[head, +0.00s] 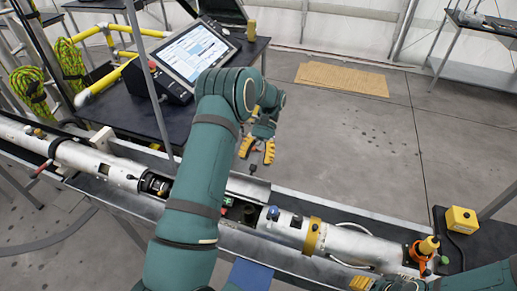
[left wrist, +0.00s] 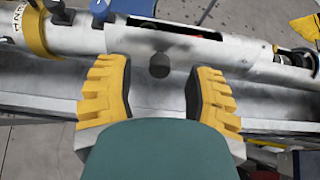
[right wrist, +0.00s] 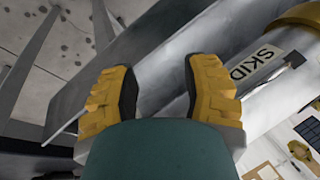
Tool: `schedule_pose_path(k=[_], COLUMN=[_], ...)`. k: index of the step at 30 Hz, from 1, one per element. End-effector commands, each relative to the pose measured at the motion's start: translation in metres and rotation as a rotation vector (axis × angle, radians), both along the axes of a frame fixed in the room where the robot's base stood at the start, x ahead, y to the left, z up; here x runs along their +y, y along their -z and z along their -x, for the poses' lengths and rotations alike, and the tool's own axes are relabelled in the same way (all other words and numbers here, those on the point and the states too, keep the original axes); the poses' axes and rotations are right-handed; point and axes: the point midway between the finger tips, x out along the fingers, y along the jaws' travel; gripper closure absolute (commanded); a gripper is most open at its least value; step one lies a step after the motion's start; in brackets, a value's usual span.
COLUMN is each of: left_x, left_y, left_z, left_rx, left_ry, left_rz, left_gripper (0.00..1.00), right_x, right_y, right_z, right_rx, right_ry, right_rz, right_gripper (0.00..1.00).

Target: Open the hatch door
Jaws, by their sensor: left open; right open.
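The long silver tube (head: 285,228) lies in a trough and has a cut-out with a dark interior. A curved silver panel (head: 248,187), seemingly the hatch door, stands along the far side of the cut-out, which is exposed. In the left wrist view the panel (left wrist: 195,52) carries a dark round knob (left wrist: 159,65). My left gripper (head: 257,154) is open above the panel, and the knob shows between its fingers, with no clear contact. My right gripper (right wrist: 160,85) is open by the tube's "SKID" label (right wrist: 255,62). My left forearm hides part of the tube.
A monitor (head: 190,52) stands on a dark table beyond the trough. Yellow rails (head: 105,75) and coiled ropes are at the left. A yellow box (head: 461,219) and an orange fitting (head: 421,252) are at the right. The floor beyond the trough is mostly open.

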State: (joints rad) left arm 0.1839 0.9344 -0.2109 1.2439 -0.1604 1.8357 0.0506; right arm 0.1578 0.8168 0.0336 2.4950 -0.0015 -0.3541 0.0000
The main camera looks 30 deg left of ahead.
Motion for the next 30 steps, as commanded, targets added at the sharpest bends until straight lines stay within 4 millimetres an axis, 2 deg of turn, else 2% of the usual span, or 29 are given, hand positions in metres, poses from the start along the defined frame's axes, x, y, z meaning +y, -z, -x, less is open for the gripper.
schedule_pose_path(k=[6,11,30], left_x=[0.005,0.007,0.008], left_y=[-0.015,-0.022,-0.026], left_z=[-0.023,-0.033,-0.036], left_rx=[0.001,0.000,0.003], left_ry=[0.000,0.001,0.001], left_rz=[0.000,0.001,0.001], left_gripper=[0.47,0.47,0.47], right_x=[0.000,0.000,0.000], right_y=[0.000,0.000,0.000], right_z=[0.000,0.000,0.000], right_rx=[0.000,0.000,0.000], right_ry=[0.000,0.000,0.000], right_rz=[0.000,0.000,0.000], right_gripper=[0.53,0.53,0.53])
